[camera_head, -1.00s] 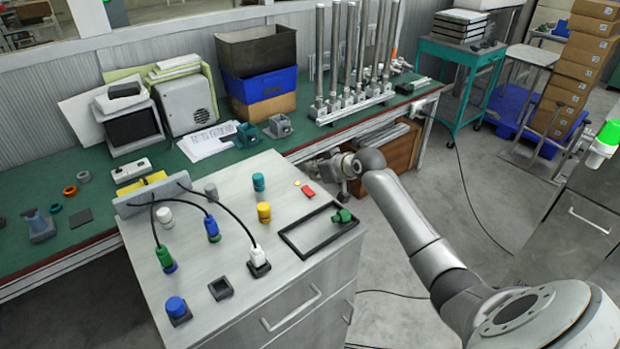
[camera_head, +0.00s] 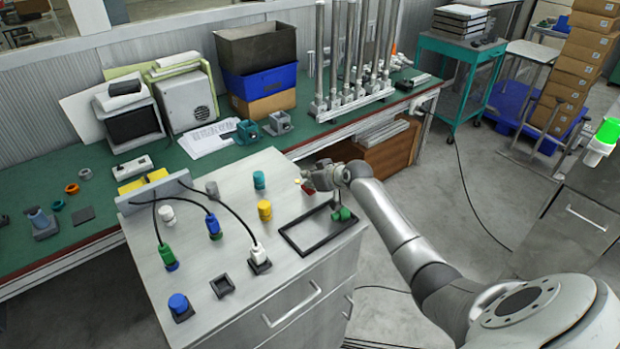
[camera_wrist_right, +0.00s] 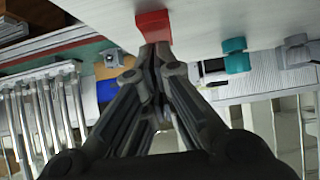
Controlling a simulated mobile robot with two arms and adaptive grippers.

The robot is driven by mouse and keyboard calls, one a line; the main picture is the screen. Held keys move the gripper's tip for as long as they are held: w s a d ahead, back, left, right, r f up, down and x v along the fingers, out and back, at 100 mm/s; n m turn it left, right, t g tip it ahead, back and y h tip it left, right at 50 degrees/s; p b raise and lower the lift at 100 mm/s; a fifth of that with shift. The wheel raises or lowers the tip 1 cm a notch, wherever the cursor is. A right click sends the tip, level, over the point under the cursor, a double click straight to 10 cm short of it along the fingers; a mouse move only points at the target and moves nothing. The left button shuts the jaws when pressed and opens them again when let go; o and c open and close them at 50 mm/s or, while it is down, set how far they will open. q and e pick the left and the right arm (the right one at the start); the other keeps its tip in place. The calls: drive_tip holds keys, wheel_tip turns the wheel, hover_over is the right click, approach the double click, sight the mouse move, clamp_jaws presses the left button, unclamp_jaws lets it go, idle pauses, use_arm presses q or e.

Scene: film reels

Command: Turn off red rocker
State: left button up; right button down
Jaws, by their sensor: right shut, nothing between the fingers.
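The red rocker (camera_head: 307,188) is on the top of the grey cabinet (camera_head: 225,262), near its back right edge. My right gripper (camera_head: 315,181) is right at it and covers part of it in the head view. In the right wrist view the red rocker (camera_wrist_right: 153,22) shows as a red block just beyond the shut fingertips (camera_wrist_right: 155,50). The fingertips are at its near end and look to be touching it or very close. They hold nothing. Which way the rocker is tipped cannot be told. My left gripper is not in view.
A teal knob (camera_head: 259,180) and a yellow knob (camera_head: 264,210) stand left of the rocker. A black frame (camera_head: 290,243) with a green piece (camera_head: 343,214) lies in front. Cabled plugs fill the cabinet's left part. The green workbench (camera_head: 180,160) is behind.

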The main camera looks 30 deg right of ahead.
drive_tip(key=shift+w+r+g, duration=0.1)
drive_tip(key=shift+w+g, duration=0.1)
drive_tip(key=shift+g, duration=0.1)
drive_tip(key=shift+f, duration=0.35)
drive_tip(key=shift+s+p, duration=0.55)
drive_tip(key=shift+p, duration=0.15)
drive_tip(key=shift+s+f, duration=0.1)
drive_tip(key=shift+s, duration=0.3)
